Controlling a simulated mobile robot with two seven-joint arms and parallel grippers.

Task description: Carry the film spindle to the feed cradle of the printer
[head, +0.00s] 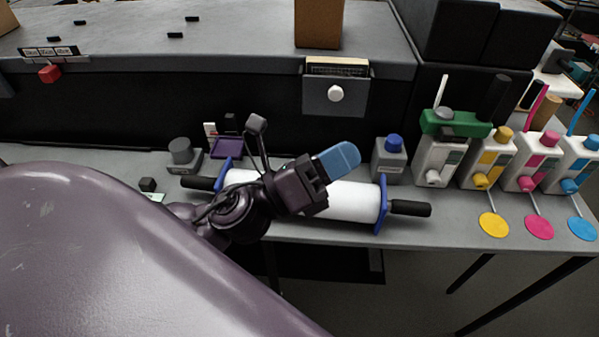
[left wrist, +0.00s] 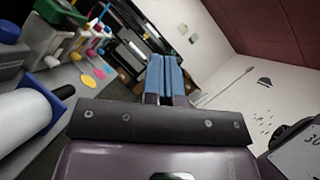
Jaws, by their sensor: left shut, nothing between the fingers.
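The film spindle (head: 350,201) is a white roll with blue end flanges and black handles. It lies lengthwise on the grey bench in the head view. Part of it also shows at the left edge of the left wrist view (left wrist: 22,122). My left gripper (head: 338,160), with blue fingers, is shut and empty. In the head view it overlaps the middle of the roll; in the left wrist view its fingers (left wrist: 165,78) point past the roll, apart from it. My right gripper is not in view. I cannot identify the feed cradle with certainty.
Ink bottles, including a yellow one (head: 487,160) and a magenta one (head: 530,165), stand at the right of the bench. A blue-capped grey bottle (head: 389,158) stands behind the spindle. A large dark machine (head: 200,85) with a grey top runs along the back.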

